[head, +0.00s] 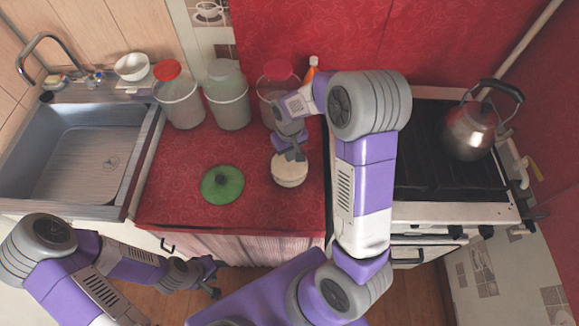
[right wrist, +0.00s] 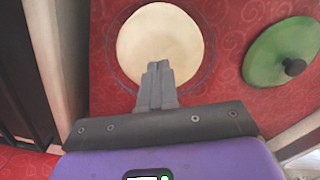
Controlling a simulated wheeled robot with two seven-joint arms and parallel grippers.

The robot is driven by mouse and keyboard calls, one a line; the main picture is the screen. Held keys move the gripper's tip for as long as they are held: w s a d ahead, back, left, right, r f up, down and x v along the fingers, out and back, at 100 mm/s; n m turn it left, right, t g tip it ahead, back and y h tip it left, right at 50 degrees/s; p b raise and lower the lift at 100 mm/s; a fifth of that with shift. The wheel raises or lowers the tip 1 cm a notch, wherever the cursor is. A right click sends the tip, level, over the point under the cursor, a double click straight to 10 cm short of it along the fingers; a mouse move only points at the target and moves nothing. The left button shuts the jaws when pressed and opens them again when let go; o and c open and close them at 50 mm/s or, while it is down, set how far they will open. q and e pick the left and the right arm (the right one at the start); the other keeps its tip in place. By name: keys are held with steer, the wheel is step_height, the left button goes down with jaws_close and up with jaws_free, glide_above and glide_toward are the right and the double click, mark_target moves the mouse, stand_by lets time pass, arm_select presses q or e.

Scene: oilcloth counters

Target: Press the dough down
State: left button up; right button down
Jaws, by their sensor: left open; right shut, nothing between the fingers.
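The pale, round dough (head: 290,168) fills a round pot on the red counter, near the counter's right side. In the right wrist view the dough (right wrist: 158,38) shows as a smooth cream disc, with the pot's thin, see-through rim (right wrist: 211,45) around it. My right gripper (head: 294,156) is shut and empty, with its fingers pointing down over the dough. The fingertips (right wrist: 158,66) overlap the dough's near part; I cannot tell if they touch it. My left gripper (head: 214,280) is open and empty, low in front of the counter.
A green lid (head: 222,184) with a black knob lies left of the pot. A sink (head: 85,150) is at left. A stove (head: 440,190) with a kettle (head: 470,130) is at right.

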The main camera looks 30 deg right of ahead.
mark_target(290, 166)
steer(key=shift+f, duration=0.1)
stand_by(0.5)
steer(key=shift+f+b, duration=0.55)
steer(key=shift+f, duration=0.15)
steer(key=shift+s+f+b, duration=0.1)
steer(key=shift+f+b, duration=0.45)
steer(key=shift+f, duration=0.15)
stand_by(4.0)
steer(key=shift+f, duration=0.15)
stand_by(1.1)
step_height(290, 166, up, 9)
steer(key=p, duration=0.7)
